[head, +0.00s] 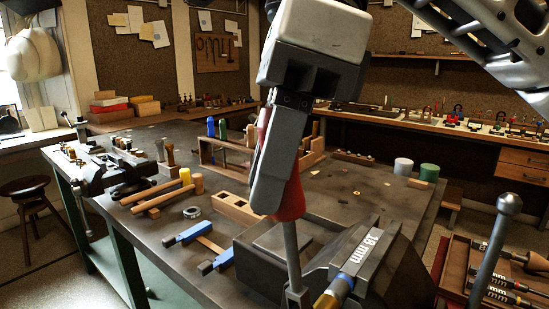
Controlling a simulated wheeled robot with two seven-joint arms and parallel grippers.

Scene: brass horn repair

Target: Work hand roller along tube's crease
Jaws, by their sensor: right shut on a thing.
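My right gripper (275,165) comes down from the top centre in the head view, shut on the red handle (291,200) of a hand roller. The roller's grey shaft (292,250) points down, slightly tilted, to a small forked end (297,298) at the bottom edge. Just right of that end is a brass-coloured piece (327,301), perhaps the tube, beside a blue band and a grey part marked 1.8 mm (362,250). The picture's edge cuts it off; no crease shows, and I cannot tell whether the roller touches it. My left gripper is not in view.
A large grey vise (385,272) stands at the bench's near edge. On the dark bench (350,200) lie blue-ended clamps (195,233), mallets (160,198) and a tape ring (192,212). Another vise (110,170) is at left. A tool tray (455,262) is lower right.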

